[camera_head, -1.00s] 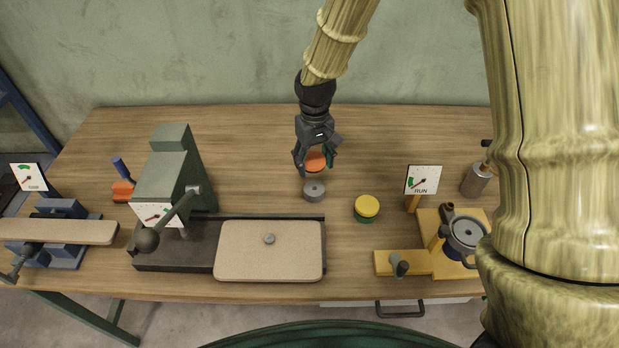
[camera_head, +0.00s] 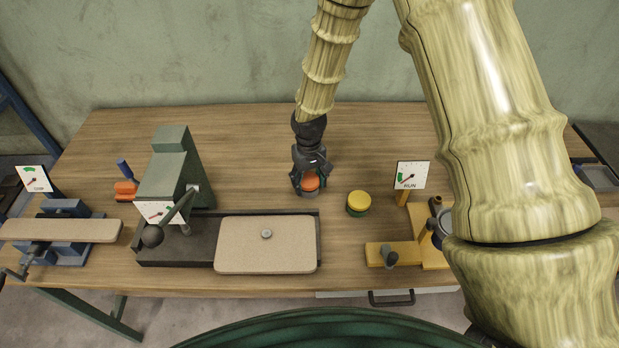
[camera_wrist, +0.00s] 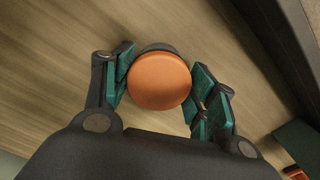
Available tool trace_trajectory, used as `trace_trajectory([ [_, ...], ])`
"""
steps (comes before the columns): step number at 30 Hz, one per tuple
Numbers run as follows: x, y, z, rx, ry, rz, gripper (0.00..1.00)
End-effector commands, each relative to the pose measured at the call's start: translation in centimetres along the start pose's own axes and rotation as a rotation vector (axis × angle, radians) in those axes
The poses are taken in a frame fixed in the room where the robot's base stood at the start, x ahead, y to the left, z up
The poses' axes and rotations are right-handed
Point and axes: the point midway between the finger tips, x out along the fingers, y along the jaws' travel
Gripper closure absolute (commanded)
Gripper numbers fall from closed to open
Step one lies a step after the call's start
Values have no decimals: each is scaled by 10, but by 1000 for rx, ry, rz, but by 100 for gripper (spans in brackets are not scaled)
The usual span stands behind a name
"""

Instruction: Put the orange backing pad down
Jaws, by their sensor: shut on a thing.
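The orange backing pad (camera_head: 310,184) is a round disc held between the fingers of my gripper (camera_head: 311,178). My gripper is shut on it and points down at the table. In the wrist view the orange backing pad (camera_wrist: 160,82) lies flat-faced between the green finger pads. A grey round piece (camera_head: 309,193) shows just under the orange pad, and its dark edge (camera_wrist: 157,47) peeks out behind the pad in the wrist view. I cannot tell whether the pad touches the grey piece.
A yellow-topped round pad (camera_head: 359,200) stands to the right of my gripper. A dark green lever press (camera_head: 175,170) with a beige board (camera_head: 266,255) is at the left front. A yellow fixture (camera_head: 408,255) is at the right. The wooden table (camera_head: 240,140) behind is clear.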

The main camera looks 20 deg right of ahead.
Motion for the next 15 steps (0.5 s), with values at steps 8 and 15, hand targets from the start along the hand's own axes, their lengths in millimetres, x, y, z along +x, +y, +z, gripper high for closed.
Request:
trace_trajectory([
  [8, 2, 0, -3, 0, 7, 0, 76],
  [15, 2, 0, -2, 0, 6, 0, 22],
])
